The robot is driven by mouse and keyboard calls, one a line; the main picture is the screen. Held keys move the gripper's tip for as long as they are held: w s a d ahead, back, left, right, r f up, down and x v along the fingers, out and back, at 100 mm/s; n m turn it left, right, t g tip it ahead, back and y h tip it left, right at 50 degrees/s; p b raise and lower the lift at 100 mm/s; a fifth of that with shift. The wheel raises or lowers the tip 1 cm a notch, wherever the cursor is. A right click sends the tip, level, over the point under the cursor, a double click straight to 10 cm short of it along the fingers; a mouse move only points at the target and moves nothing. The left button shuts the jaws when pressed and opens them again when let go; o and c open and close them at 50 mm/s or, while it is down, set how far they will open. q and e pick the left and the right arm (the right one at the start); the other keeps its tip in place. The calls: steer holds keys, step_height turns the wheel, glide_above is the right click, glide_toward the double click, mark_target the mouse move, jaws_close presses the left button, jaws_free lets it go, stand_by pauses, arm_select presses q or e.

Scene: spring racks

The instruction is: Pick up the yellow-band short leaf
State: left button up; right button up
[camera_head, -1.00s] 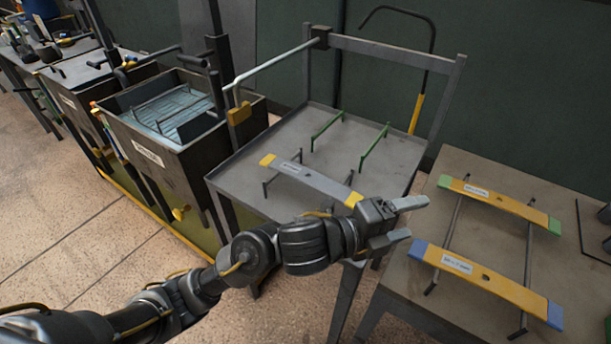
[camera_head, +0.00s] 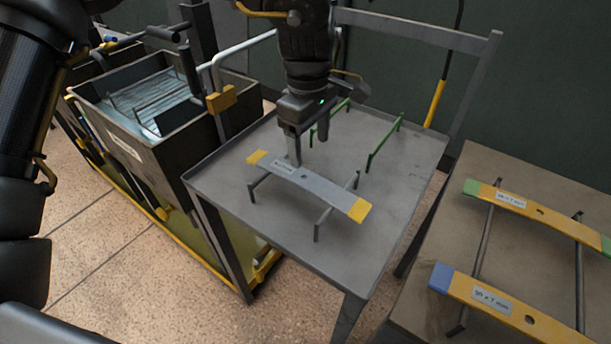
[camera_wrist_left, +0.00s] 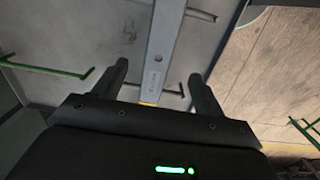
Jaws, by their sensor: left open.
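The yellow-band short leaf (camera_head: 305,183) is a grey bar with yellow ends and a white label. It rests on two dark supports on the grey table. In the left wrist view the leaf (camera_wrist_left: 165,45) runs between the two fingers, with part of a yellow end showing near the palm. My left gripper (camera_head: 309,148) is open and points down at the leaf's far side, close to its labelled part. Whether the fingers touch the leaf, I cannot tell. My right gripper is not in view.
Two green supports (camera_head: 384,141) stand empty at the back of the grey table (camera_head: 345,265). A brown table (camera_head: 415,310) at right holds two yellow leaves (camera_head: 535,217) with green and blue ends. A dark bin (camera_head: 140,150) stands at left, beside a pale rail with a yellow block (camera_head: 222,99).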

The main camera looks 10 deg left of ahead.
arm_select(q)
steer(key=a+r, duration=0.1)
glide_above(303, 176)
steer(key=f, duration=0.4)
steer(key=shift+a+f, duration=0.3)
steer(key=shift+d+f+p, duration=0.15)
steer(key=shift+f+p, duration=0.05)
steer(key=shift+f, duration=1.1)
steer(key=shift+d+f+p, duration=0.1)
steer(key=shift+f+p, duration=0.05)
steer(key=shift+f, duration=1.35)
steer(key=shift+s, duration=0.1)
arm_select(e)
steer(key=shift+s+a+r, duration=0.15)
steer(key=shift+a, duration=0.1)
arm_select(q)
steer(key=shift+c, duration=0.4)
steer(key=c, duration=1.4)
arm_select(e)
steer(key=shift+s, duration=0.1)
